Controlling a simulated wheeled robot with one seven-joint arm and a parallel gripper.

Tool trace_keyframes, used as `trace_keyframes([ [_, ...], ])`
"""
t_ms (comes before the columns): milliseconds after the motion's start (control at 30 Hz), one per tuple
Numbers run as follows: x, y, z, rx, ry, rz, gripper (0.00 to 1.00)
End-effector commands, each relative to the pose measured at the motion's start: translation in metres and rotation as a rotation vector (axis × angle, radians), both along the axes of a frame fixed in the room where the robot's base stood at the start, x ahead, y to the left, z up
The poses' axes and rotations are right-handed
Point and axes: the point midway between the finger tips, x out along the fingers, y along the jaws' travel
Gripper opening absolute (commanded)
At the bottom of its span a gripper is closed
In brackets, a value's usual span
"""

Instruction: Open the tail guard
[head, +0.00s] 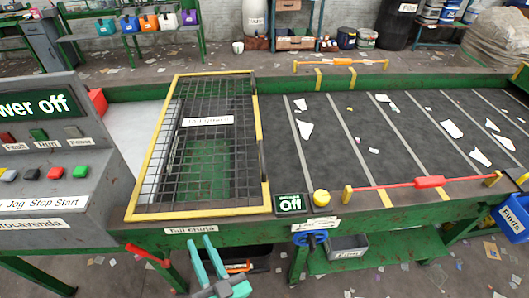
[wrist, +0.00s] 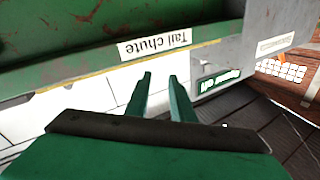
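The tail guard (head: 208,121) is a dark wire mesh in a yellow frame at the left end of the belt, with a white label I read as its name. It appears to lie flat, covering the opening and the green surface below. My gripper (head: 206,240) is at the bottom of the head view, in front of the green belt frame and below the guard's near edge. Its two teal fingers stand apart with nothing between them. In the wrist view my gripper (wrist: 161,76) points toward a green panel with a "Tail chute" label (wrist: 155,44); the guard is not recognisable there.
A grey control console (head: 55,160) with a "Power off" display stands at left. A small "Off" sign (head: 290,203) and yellow knob (head: 321,197) sit right of the guard. The dark belt (head: 400,130) carries white scraps. A red-handled bar (head: 430,182) lines its near edge.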

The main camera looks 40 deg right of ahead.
Motion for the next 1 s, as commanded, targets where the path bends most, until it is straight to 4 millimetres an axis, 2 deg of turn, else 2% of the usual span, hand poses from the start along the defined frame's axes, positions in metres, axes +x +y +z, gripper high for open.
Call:
trace_keyframes([
  [33,0.014,-0.007,0.017,0.009,-0.034,-0.002,0.22],
  [100,0.031,-0.016,0.035,0.03,-0.061,0.001,0.22],
  [300,0.071,-0.064,0.074,0.118,-0.085,-0.006,0.22],
  [500,0.097,-0.111,0.122,0.186,-0.108,0.012,0.22],
  [700,0.107,-0.151,0.166,0.23,-0.116,0.034,0.22],
  [733,0.106,-0.164,0.165,0.255,-0.101,0.027,0.22],
  [800,0.1,-0.198,0.145,0.352,-0.038,-0.006,0.22],
  [1000,0.073,-0.265,0.091,0.612,0.099,-0.097,0.22],
])
